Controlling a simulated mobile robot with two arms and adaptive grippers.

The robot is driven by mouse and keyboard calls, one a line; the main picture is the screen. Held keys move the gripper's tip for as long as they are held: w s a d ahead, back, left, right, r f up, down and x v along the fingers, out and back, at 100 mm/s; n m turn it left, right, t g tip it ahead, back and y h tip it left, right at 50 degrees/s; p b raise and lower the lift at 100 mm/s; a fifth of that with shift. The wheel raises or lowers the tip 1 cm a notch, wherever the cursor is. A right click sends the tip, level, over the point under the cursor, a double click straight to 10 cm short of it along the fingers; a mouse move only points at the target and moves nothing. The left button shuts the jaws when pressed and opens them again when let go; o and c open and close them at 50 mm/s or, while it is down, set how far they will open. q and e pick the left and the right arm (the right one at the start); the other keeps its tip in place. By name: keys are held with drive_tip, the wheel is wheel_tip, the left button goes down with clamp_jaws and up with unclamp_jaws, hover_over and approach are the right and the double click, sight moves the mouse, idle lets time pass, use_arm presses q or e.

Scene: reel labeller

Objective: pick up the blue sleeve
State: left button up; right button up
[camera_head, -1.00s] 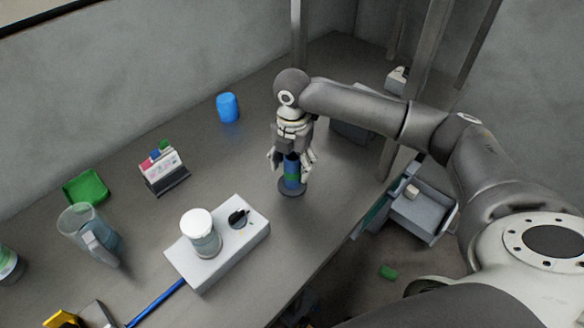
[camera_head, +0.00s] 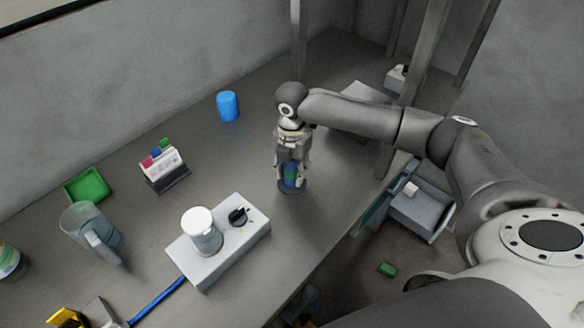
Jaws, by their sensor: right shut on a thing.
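The blue sleeve (camera_head: 291,174), with a green band, stands upright on a dark round base (camera_head: 286,189) on the bench. My right gripper (camera_head: 291,180) points straight down over it, its fingers closed against its two sides. The fingers and palm hide its top and parts of its sides. I cannot tell whether it is clear of the base. My left gripper is out of view.
A plain blue cylinder (camera_head: 228,106) stands farther back. A white box (camera_head: 236,257) with a capped jar (camera_head: 203,232) and a black knob is in front. A card holder (camera_head: 165,168), green tray (camera_head: 88,187) and clear jug (camera_head: 84,229) are left. The bench edge is near on the right.

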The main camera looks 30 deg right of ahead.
wheel_tip(320, 180, up, 10)
drive_tip(key=shift+b, duration=0.7)
wheel_tip(320, 180, up, 7)
drive_tip(key=p, duration=0.9)
idle(0.4)
